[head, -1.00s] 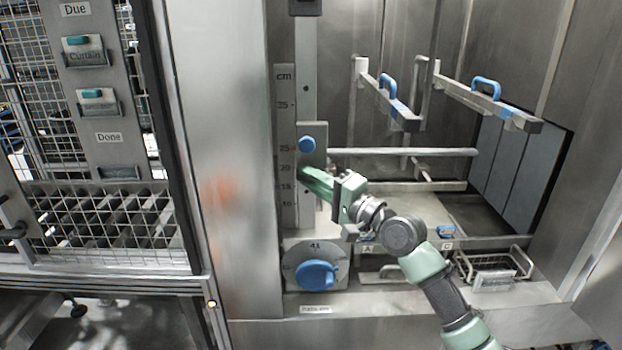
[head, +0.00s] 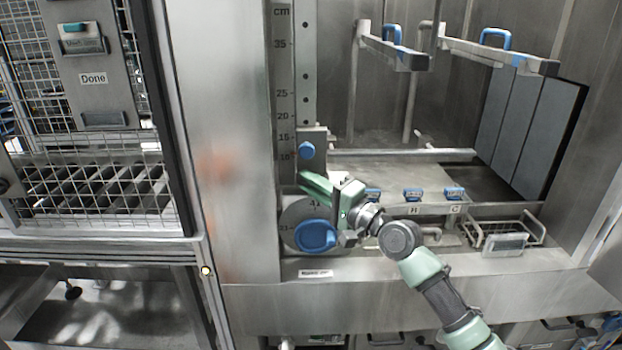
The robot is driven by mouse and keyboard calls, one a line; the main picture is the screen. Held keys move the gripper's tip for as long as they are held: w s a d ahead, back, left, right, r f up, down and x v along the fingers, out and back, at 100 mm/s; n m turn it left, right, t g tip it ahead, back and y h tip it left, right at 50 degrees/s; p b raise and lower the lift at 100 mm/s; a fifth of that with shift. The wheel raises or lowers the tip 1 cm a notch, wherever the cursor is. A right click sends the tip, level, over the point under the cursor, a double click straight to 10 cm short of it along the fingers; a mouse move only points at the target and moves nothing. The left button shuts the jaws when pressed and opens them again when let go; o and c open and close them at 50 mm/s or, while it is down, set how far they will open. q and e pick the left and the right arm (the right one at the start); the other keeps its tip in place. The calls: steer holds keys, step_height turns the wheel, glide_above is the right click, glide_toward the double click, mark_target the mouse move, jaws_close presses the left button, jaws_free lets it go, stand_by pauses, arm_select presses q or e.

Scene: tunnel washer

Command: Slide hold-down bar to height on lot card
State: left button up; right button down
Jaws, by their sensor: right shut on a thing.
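The hold-down bar (head: 400,156) runs level to the right across the chamber. My right gripper (head: 314,184) is shut at the lower part of the slide, below the knob; its fingers hide what they grip. A lot card (head: 84,45) with a teal tab sits in a holder on the left panel; its writing is too small to read. My left gripper is not in view.
A blue dial (head: 315,236) is close below my right gripper. Two arms with blue handles (head: 494,40) jut out above the bar. A wire basket (head: 502,230) with a card stands at lower right. A mesh cage (head: 90,185) is at left.

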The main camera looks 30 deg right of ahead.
arm_select(q)
steer(key=shift+f+b, duration=0.3)
steer(key=shift+f, duration=0.35)
arm_select(e)
steer(key=shift+f, duration=0.9)
steer(key=shift+a, duration=0.1)
steer(key=c, duration=1.5)
jaws_free()
steer(key=shift+o, duration=0.2)
steer(key=shift+r, duration=0.1)
